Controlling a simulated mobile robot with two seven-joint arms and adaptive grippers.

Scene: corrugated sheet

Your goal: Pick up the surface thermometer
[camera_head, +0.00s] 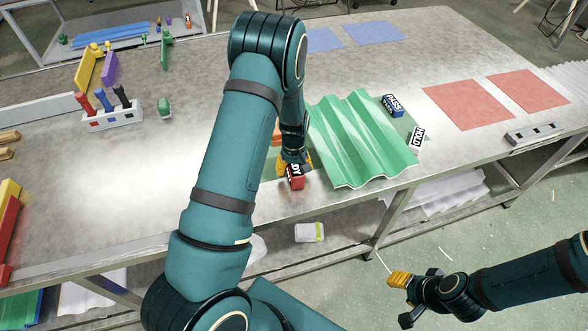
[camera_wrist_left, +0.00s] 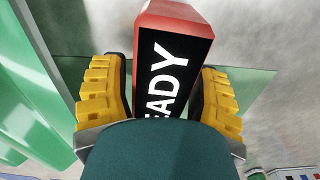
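A red block with a black face reading "EADY" (camera_wrist_left: 165,75) stands between the fingers of my left gripper (camera_wrist_left: 165,95); part of its lettering is hidden. It is the only candidate for the surface thermometer at my gripper, but I cannot confirm its identity. In the head view the red block (camera_head: 296,181) is near the table's front edge, left of the green corrugated sheet (camera_head: 360,140). My left gripper (camera_head: 291,163) is open around it, its yellow fingers either side, with a narrow gap at the left finger. My right gripper (camera_head: 397,297) is open and empty, off the table.
A blue PASS block (camera_head: 393,105) and a white HOLD block (camera_head: 417,138) lie at the sheet's right side. Red mats (camera_head: 468,105) lie farther right. A white holder (camera_head: 112,118) with coloured tools stands left. The table left of my arm is largely clear.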

